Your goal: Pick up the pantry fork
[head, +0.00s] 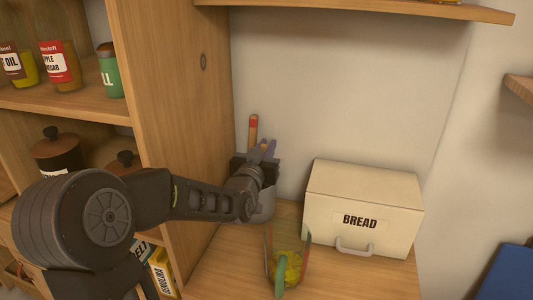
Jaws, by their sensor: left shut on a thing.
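A grey utensil crock (267,206) stands on the wooden shelf beside the tall wooden side panel. A utensil handle with a red and orange band (253,130) sticks up behind my gripper, and a purple-grey utensil end (268,147) shows at the jaws. My left gripper (264,157) is over the crock's mouth, shut on a utensil. The jaws and wrist hide most of what they hold, so I cannot tell which utensil is the pantry fork. My right gripper is out of view.
A cream bread box (363,209) stands to the right. A clear container (287,262) with yellow contents and a green handle stands in front of the crock. The wooden side panel (180,110) rises close on the left. An upper shelf (370,9) overhangs.

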